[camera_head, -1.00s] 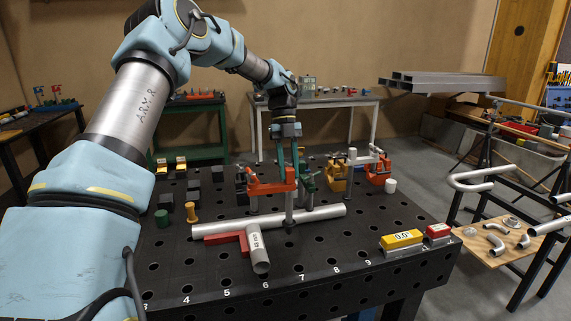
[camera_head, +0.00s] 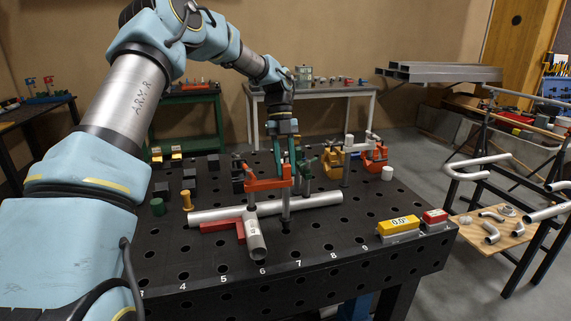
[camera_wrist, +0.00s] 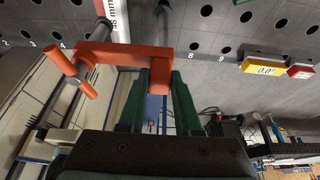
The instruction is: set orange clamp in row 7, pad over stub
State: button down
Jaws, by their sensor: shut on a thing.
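The orange clamp (camera_head: 268,184) is held in my gripper (camera_head: 288,166), whose dark green fingers are shut on its right end. In the wrist view, the orange bar (camera_wrist: 130,52) reaches left from the fingers (camera_wrist: 157,85) to an orange handle. The clamp's grey post (camera_head: 285,206) hangs down in front of the long pipe, near row 7. I cannot tell whether its foot is in a hole. The clamp's left end is above the short stub pipe (camera_head: 255,238); I cannot tell whether the pad touches it. The long pipe (camera_head: 215,215) lies across the table behind the stub.
A red square (camera_head: 221,226) lies in the corner left of the stub. Yellow and red blocks (camera_head: 398,226) sit at the front right. The perforated table (camera_head: 335,230) is clear right of the stub.

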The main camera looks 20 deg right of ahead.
aim_at(285, 179)
jog(key=shift+f, duration=0.15)
jog(key=shift+f+b, duration=0.65)
jog(key=shift+f, duration=0.55)
jog(key=shift+f+b, duration=0.3)
jog(key=shift+f, duration=0.65)
jog(key=c, duration=0.5)
grip_release()
